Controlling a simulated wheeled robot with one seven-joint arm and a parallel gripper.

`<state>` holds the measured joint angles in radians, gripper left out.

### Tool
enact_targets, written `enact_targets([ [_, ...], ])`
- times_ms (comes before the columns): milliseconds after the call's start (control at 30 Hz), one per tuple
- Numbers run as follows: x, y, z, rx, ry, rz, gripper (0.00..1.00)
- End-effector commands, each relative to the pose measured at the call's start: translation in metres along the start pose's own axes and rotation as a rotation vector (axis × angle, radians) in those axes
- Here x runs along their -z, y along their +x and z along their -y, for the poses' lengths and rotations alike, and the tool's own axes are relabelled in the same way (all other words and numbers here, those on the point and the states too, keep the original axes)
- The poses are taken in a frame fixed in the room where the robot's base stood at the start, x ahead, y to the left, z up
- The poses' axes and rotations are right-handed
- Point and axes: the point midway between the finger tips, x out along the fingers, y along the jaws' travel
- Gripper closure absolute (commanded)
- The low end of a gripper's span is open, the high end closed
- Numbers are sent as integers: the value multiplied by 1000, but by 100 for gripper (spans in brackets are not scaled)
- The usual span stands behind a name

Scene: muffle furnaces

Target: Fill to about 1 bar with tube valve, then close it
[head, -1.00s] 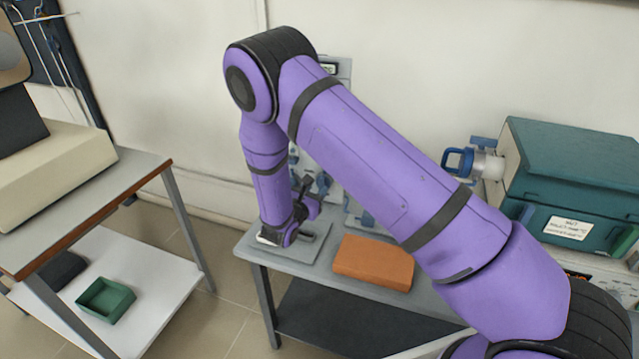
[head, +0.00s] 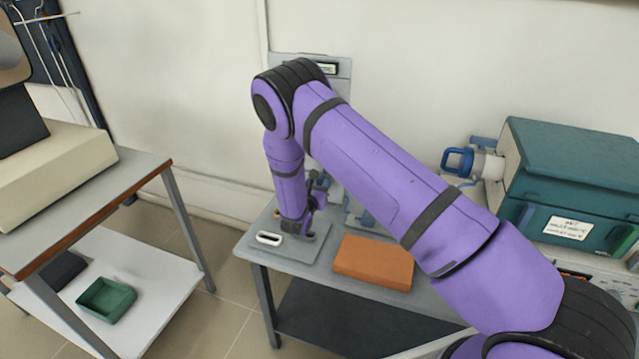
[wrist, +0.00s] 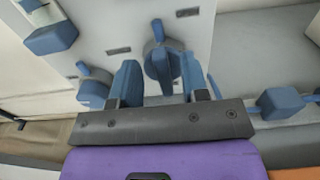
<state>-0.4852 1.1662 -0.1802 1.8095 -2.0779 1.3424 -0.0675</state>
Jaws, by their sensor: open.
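A grey panel (wrist: 188,29) with blue-handled valves and small dark labels fills the upper wrist view. One valve (wrist: 158,32) with an upright blue lever lies straight ahead, between and just beyond the fingertips of my gripper (wrist: 160,68). My gripper's two blue fingers are apart, with nothing held; contact with the valve cannot be told. Other blue valve handles show at left (wrist: 95,88), upper left (wrist: 50,36) and right (wrist: 282,101). The labels are unreadable, so I cannot tell which is the tube valve. In the head view my arm hides most of the panel; a small display (head: 327,68) shows at its top, its reading illegible.
An orange block (head: 373,262) lies on the grey bench (head: 430,295) right of my wrist. A teal furnace (head: 570,180) with a blue-handled fitting (head: 460,161) stands at right. A green tray (head: 106,300) sits on the left table's lower shelf.

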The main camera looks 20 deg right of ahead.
Motion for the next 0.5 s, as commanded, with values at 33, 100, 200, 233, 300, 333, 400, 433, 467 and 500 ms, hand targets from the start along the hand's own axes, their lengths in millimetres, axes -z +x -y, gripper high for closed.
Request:
enact_targets([
  [33,0,4,0,1,1,0,58],
  [100,0,8,0,1,1,1,58],
  [200,0,11,0,1,1,1,58],
  [233,0,11,0,1,1,1,58],
  [300,0,11,0,1,1,1,58],
  [333,0,11,0,1,1,1,58],
  [400,0,11,0,1,1,1,58],
  [433,0,11,0,1,1,1,58],
  [467,0,11,0,0,1,1,63],
  [500,0,11,0,0,1,1,72],
])
